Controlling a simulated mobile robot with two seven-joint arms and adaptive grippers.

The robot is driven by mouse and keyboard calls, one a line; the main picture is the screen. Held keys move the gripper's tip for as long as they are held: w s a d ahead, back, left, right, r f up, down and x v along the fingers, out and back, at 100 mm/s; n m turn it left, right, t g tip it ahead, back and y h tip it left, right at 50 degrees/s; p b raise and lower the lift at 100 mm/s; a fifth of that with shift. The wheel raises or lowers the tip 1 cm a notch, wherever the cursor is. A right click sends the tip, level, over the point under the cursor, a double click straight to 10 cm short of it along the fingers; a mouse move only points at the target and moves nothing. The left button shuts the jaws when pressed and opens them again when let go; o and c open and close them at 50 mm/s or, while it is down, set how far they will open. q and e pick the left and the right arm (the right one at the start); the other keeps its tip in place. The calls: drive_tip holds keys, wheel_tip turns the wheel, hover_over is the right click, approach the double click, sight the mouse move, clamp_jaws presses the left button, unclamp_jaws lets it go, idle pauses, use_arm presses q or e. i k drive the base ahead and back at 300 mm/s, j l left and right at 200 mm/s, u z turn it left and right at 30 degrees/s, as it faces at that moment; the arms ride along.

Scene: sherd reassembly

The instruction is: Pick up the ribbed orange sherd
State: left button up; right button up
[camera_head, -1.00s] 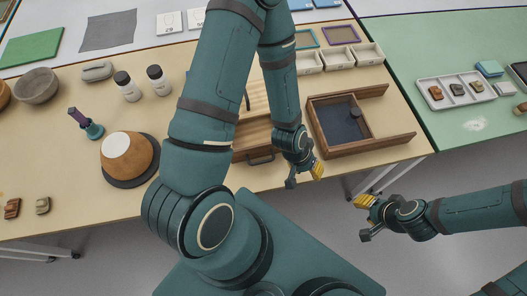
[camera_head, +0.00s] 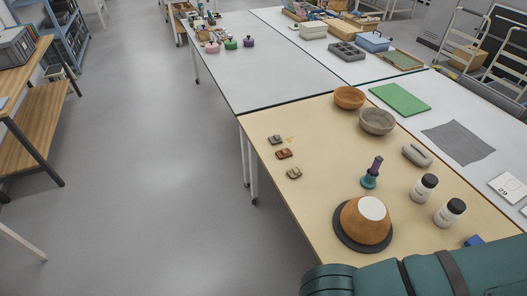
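Three small sherds lie in a row near the left edge of the tan table. The middle one is an orange-brown sherd (camera_head: 284,154), the only orange one of the three; its ribs are too small to make out clearly. A grey-brown sherd (camera_head: 275,139) lies beyond it and a greyish-tan sherd (camera_head: 294,173) lies on the near side. The three are apart from each other. Neither gripper is in view; only a teal link of one of my arms shows at the bottom right.
An orange-and-white pot (camera_head: 366,220) sits on a dark round mat. A purple-and-teal tool (camera_head: 371,172), two white bottles (camera_head: 423,188), an orange bowl (camera_head: 349,97) and a grey bowl (camera_head: 377,121) stand nearby. The tabletop around the sherds is clear, and open floor (camera_head: 180,200) lies left.

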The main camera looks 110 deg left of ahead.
sight(284, 153)
drive_tip(key=u, duration=1.55)
drive_tip(key=i+u, duration=0.1)
drive_tip(key=u, duration=1.9)
drive_tip(key=i+u, duration=0.35)
drive_tip(key=i, duration=0.15)
drive_tip(key=i+u, duration=0.35)
drive_tip(key=i, duration=0.15)
